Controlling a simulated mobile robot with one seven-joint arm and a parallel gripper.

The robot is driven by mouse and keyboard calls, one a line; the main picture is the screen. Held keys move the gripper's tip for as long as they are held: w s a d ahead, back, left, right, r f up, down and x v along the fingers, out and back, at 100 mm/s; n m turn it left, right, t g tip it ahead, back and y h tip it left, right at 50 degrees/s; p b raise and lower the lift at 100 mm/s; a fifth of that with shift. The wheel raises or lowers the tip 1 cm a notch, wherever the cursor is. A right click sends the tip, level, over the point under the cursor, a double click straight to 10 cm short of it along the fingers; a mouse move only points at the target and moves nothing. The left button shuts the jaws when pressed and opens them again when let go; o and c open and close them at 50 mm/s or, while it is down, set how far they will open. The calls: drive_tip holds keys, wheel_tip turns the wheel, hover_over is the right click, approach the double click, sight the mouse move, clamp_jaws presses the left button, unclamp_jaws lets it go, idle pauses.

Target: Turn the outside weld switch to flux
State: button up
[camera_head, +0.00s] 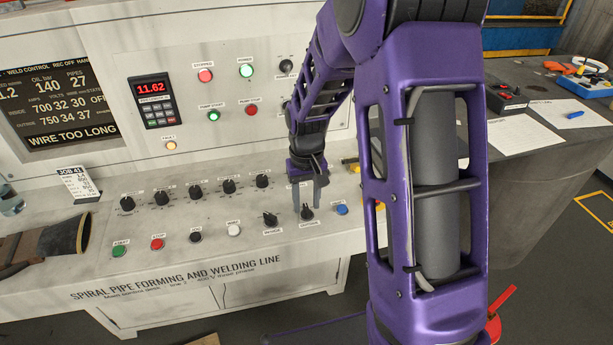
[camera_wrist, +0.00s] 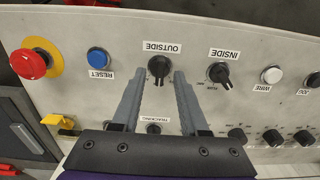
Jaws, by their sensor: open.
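The outside weld switch is a black rotary knob (camera_wrist: 159,67) under an upside-down OUTSIDE label in the wrist view. It also shows in the head view (camera_head: 307,213) on the sloped desk panel. My gripper (camera_wrist: 157,78) is open, its two grey fingers on either side of the knob's lower part in the wrist view. In the head view my gripper (camera_head: 308,208) points down at the knob. I cannot tell whether the fingers touch it. The switch's position markings are too small to read.
The similar INSIDE knob (camera_wrist: 219,74) stands close beside it. The blue RESET button (camera_wrist: 98,59) is on the other side, with a red emergency button (camera_wrist: 31,64) beyond. A row of black knobs (camera_head: 195,190) lies farther back on the panel. A digital display (camera_head: 152,88) reads 11.62.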

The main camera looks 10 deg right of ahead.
sight(307, 207)
wheel_tip(307, 207, up, 17)
drive_tip(key=p, duration=0.1)
drive_tip(key=shift+f, duration=0.15)
